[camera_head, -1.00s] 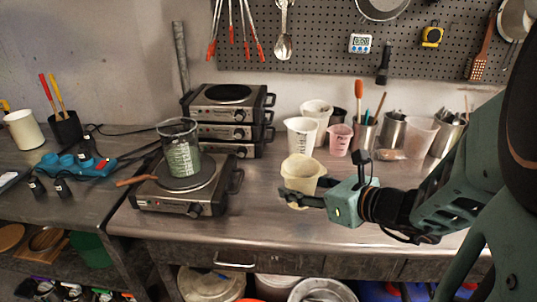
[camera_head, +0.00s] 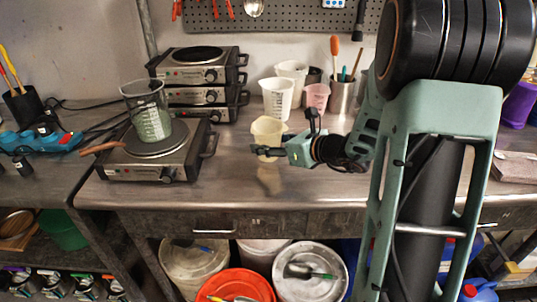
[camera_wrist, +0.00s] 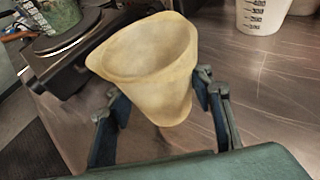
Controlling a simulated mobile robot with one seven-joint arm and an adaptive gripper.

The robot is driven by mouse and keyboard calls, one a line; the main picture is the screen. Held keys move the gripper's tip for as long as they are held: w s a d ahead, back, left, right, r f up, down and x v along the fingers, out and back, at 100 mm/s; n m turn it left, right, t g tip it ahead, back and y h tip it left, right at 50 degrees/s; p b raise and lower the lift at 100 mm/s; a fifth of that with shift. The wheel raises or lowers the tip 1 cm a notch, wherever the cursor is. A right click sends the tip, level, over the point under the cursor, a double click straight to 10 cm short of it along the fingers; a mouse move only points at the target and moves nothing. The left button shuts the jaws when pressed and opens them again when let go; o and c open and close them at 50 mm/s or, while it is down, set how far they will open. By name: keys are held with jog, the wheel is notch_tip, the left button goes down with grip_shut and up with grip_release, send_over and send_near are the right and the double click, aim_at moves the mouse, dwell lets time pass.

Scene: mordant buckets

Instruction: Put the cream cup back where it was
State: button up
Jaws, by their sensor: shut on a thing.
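The cream cup (camera_head: 267,131) is a small pale-yellow cup above the steel counter, right of the front hot plate. In the wrist view the cream cup (camera_wrist: 150,60) is tilted, its open mouth toward the upper left, and it looks empty. My gripper (camera_head: 283,151) is shut on the cup, with a finger on each side of it. In the wrist view my gripper (camera_wrist: 160,108) has its right finger against the cup wall; the contact of the left finger is less clear. A reflection below the cup shows on the counter.
A hot plate (camera_head: 157,166) with a glass beaker (camera_head: 149,112) of green liquid stands left of the cup. Stacked hot plates (camera_head: 194,98) are behind. A white measuring cup (camera_head: 277,97) and a pink cup (camera_head: 316,98) stand at the back. The counter front (camera_head: 240,193) is clear.

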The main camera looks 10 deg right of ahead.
jog(key=shift+f+b, duration=0.5)
jog(key=shift+f, duration=0.65)
jog(key=shift+f, duration=0.1)
jog(key=shift+f, duration=0.15)
jog(key=o, duration=1.4)
jog(key=shift+c, duration=0.2)
jog(key=shift+r, duration=0.2)
jog(key=shift+r, duration=0.2)
jog(key=p+v, duration=0.1)
jog(key=v, duration=1.1)
jog(key=shift+s+f, duration=0.1)
jog(key=shift+f, duration=0.05)
